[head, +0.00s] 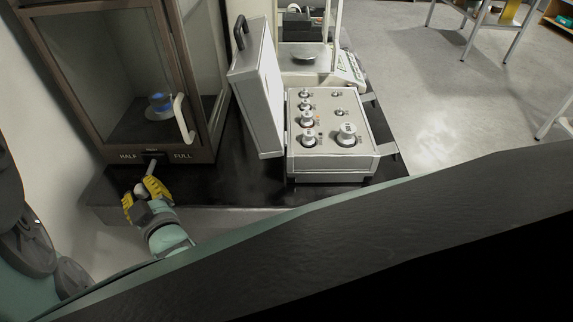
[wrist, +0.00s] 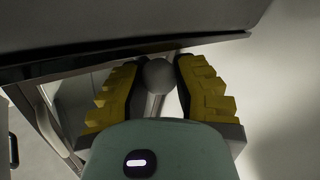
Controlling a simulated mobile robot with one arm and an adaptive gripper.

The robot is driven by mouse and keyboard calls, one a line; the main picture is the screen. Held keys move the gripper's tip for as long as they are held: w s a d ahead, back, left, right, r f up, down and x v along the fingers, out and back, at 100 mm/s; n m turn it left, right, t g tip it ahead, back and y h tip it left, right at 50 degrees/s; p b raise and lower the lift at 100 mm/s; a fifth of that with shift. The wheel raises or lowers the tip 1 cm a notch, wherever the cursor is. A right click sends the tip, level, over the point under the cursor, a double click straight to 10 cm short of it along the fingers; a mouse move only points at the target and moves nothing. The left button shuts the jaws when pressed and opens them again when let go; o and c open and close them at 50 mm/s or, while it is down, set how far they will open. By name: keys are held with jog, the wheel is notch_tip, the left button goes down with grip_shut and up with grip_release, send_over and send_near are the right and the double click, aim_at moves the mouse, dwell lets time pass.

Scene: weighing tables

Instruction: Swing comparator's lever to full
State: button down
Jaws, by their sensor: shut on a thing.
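The comparator (head: 116,152) is a brown-framed glass cabinet at the left of the head view, marked HALF on the left and FULL on the right. Its grey lever (head: 152,169) comes out at the front between the two marks and leans slightly. My gripper (head: 147,190), with yellow ribbed fingers, is shut on the lever below the marks. In the wrist view the lever's round grey knob (wrist: 158,75) shows between the fingers (wrist: 155,90). The slot is too small to tell the lever's exact setting.
An open weight case (head: 333,165) with several metal weights is to the right. A balance (head: 303,60) stands behind it. The black bench front (head: 240,190) is bare.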

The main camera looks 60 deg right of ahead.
aim_at(175, 195)
jog(key=shift+s+d+r+p, duration=0.2)
jog(key=shift+s+d+p, duration=0.2)
jog(key=shift+s+d, duration=0.6)
jog(key=shift+s+d+p, duration=0.2)
jog(key=shift+s+d, duration=0.1)
jog(key=shift+d, duration=0.3)
jog(key=shift+s+d+p, duration=0.15)
jog(key=shift+s+d, duration=0.15)
jog(key=shift+d, duration=0.3)
jog(key=shift+f, duration=0.1)
jog(key=c, duration=1.2)
grip_release()
jog(key=o, duration=0.3)
jog(key=shift+w+d, duration=0.1)
jog(key=shift+d, duration=0.15)
jog(key=shift+o, duration=1.4)
jog(key=shift+a, duration=0.1)
notch_tip(175, 195, up, 10)
